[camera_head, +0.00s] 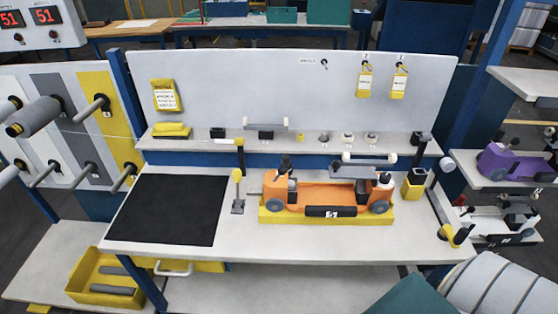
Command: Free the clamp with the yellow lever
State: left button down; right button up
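A small clamp-like piece with an upright yellow lever (237,177) and a dark grey base (238,206) stands on the white bench, just left of an orange machine body (331,195). The orange body sits in a yellow base (268,216), with a black front bar and dark round parts at its ends. A second yellow-handled piece (461,236) is at the bench's right edge. I cannot tell from here which of the two holds anything, or whether either is locked. Neither of my grippers is in view.
A black mat (166,208) covers the left of the bench (246,242). A shelf (292,143) with small parts runs behind it. A yellow block (412,189) stands right of the orange body. A yellow bin (103,282) is below left. The bench's front strip is clear.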

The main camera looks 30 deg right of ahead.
aim_at(236, 173)
jog(key=l+z, duration=0.1)
jog(key=z, duration=0.6)
